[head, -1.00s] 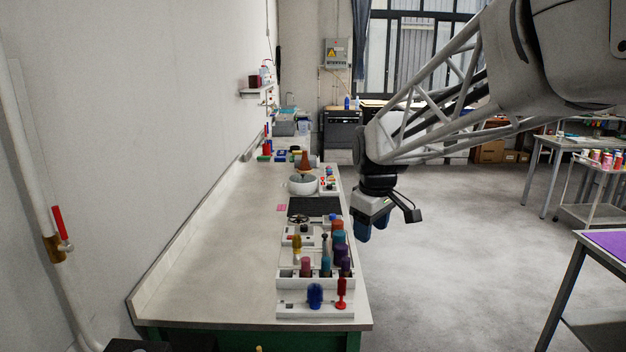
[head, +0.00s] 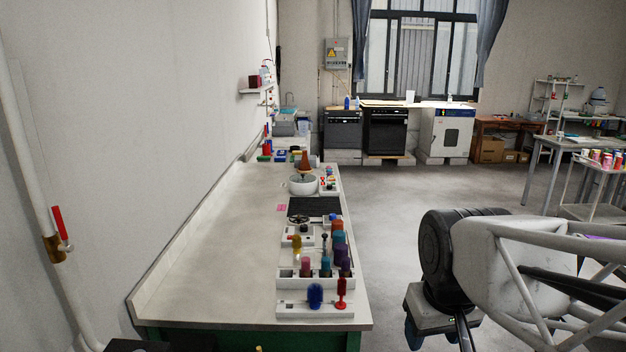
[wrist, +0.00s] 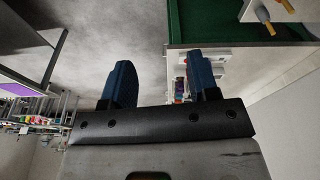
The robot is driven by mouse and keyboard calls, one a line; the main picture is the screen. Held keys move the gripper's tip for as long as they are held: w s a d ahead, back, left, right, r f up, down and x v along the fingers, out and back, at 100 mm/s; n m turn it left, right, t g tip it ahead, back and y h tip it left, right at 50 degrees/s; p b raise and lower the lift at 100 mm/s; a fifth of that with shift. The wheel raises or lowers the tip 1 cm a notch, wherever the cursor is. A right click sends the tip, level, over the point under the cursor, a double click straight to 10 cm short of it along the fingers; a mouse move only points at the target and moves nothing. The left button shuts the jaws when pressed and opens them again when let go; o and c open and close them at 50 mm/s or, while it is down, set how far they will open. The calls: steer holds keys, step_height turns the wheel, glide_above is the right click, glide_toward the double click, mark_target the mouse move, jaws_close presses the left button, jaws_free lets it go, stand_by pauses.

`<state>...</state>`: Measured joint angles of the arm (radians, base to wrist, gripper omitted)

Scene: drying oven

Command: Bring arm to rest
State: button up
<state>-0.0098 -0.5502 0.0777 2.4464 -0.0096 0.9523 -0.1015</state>
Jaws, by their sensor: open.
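My gripper (head: 412,333) is low at the right of the head view, beside the near right edge of the workbench (head: 215,270) and apart from it. Most of its fingers are hidden by the gripper body and the picture's lower edge. In the wrist view my gripper (wrist: 160,82) shows two blue fingers standing wide apart. Nothing is between them but grey floor and the bench beyond. My arm's pale lattice link reaches in from the right of the head view.
White racks with several coloured bottles (head: 315,296) stand along the bench's right side. A purple-topped table (wrist: 18,89) is at the wrist view's left. A white oven (head: 447,132) stands at the back wall. The floor (head: 440,182) between is clear.

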steer(key=shift+m, duration=0.8)
steer(key=s, duration=0.1)
steer(key=s+f, duration=0.1)
steer(key=s, duration=0.1)
steer(key=s+f, duration=0.1)
steer(key=s, duration=0.1)
steer(key=shift+d+f, duration=0.15)
steer(key=shift+d, duration=0.15)
steer(key=shift+w, duration=0.1)
